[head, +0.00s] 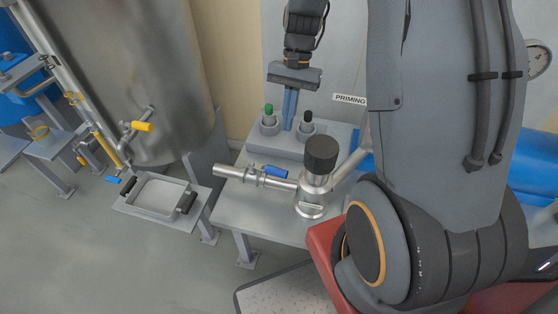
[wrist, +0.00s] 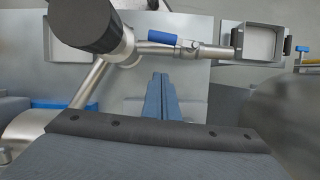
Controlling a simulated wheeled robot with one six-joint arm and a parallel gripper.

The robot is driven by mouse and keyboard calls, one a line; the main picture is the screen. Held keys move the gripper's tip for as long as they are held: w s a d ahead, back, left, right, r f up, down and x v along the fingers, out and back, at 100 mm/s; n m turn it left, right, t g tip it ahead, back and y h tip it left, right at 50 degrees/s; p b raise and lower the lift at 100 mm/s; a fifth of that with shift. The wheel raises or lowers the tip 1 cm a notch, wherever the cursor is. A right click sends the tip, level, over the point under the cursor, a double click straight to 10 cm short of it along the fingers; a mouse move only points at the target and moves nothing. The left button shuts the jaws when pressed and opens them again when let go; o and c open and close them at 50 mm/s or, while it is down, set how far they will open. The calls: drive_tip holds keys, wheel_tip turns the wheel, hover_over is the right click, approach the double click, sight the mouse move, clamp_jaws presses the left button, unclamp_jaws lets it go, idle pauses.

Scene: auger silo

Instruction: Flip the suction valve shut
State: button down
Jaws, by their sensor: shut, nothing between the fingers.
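A blue valve lever (head: 275,172) sits on a short steel pipe (head: 232,174) that runs left from the black-capped fitting. The lever lies roughly along the pipe. It also shows in the wrist view (wrist: 163,37), at top centre. No label marks it as the suction valve. My gripper (head: 289,124) points down, its blue fingers together and empty, between the green and black knobs behind the pipe in the head view. In the wrist view my gripper (wrist: 159,80) shows its fingertips just below the pipe and lever, apart from them.
A black-capped fitting (head: 321,155) stands right of the lever. A green knob (head: 269,109) and black knob (head: 308,116) flank my fingers, beside a PRIMING label (head: 350,99). A steel tank (head: 150,70) and a framed tray (head: 160,197) are left.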

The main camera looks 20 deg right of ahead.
sight(268, 170)
drive_tip(key=shift+w+d+r+b, duration=0.4)
drive_tip(key=shift+w+d+b, duration=0.15)
drive_tip(key=shift+b, duration=0.6)
drive_tip(key=shift+s, duration=0.1)
drive_tip(key=s+a+f+p, duration=0.1)
drive_tip(key=s+a+f, duration=0.4)
drive_tip(key=f, duration=0.4)
drive_tip(key=shift+s+f+p, duration=0.15)
drive_tip(key=shift+s+p, duration=0.15)
drive_tip(key=shift+p, duration=0.05)
drive_tip(key=shift+a+m, duration=0.1)
drive_tip(key=shift+m, duration=0.2)
